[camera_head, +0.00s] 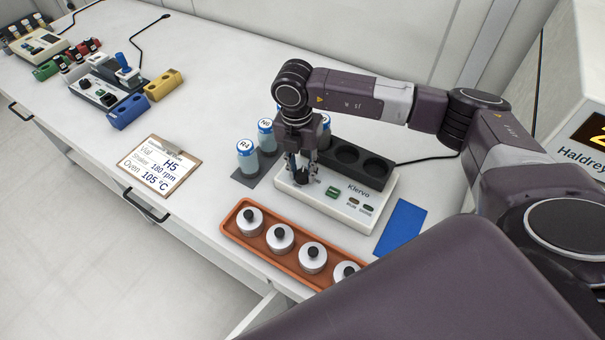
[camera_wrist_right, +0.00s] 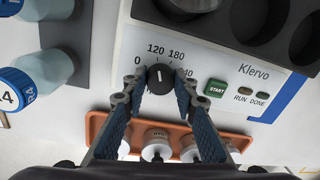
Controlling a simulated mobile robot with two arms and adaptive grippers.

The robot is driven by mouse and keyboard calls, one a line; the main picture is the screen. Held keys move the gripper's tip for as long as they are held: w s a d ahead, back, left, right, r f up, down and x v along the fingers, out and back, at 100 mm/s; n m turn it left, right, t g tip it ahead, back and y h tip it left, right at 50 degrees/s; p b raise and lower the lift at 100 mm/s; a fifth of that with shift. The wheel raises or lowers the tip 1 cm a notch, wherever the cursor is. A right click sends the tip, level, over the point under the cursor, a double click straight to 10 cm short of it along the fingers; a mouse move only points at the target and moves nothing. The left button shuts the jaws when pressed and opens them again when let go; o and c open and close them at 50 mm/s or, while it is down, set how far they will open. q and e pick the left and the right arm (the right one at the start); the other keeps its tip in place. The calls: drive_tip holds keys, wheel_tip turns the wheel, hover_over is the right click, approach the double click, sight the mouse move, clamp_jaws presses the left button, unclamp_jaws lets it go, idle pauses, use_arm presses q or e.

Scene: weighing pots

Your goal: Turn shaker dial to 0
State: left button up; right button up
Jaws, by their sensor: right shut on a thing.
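The shaker is a white box labelled Klervo (camera_head: 328,203) with a black block of round wells on top. Its black dial (camera_wrist_right: 160,76) sits on the front panel, with the printed marks 0, 120, 180 and a partly covered 240 around it. The white line on the dial points up, close to the 120 mark. My right gripper (camera_head: 302,176) reaches down onto the dial, its fingers on either side, shut on it; it also shows in the right wrist view (camera_wrist_right: 158,86). My left gripper is not in view.
An orange tray (camera_head: 238,229) with several lidded metal pots stands in front of the shaker. Blue-capped vials (camera_head: 247,158) stand left of it. A blue mat (camera_head: 400,227) lies to the right. A clipboard (camera_head: 158,168) reads H5, 180 rpm, 105 °C.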

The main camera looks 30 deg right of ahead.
sight(299, 175)
drive_tip(key=n+b, duration=0.4)
drive_tip(key=n, duration=0.1)
drive_tip(key=shift+a+f, duration=0.1)
drive_tip(key=shift+f, duration=0.05)
drive_tip(key=shift+n+b, duration=1.25)
drive_tip(key=shift+n, duration=0.55)
drive_tip(key=shift+r, duration=0.2)
drive_tip(key=o, duration=1.2)
drive_tip(key=shift+c, duration=0.2)
drive_tip(key=shift+r, duration=0.1)
wheel_tip(299, 175, up, 12)
drive_tip(key=shift+a, duration=0.35)
drive_tip(key=shift+s+f, duration=0.1)
drive_tip(key=shift+f, duration=0.15)
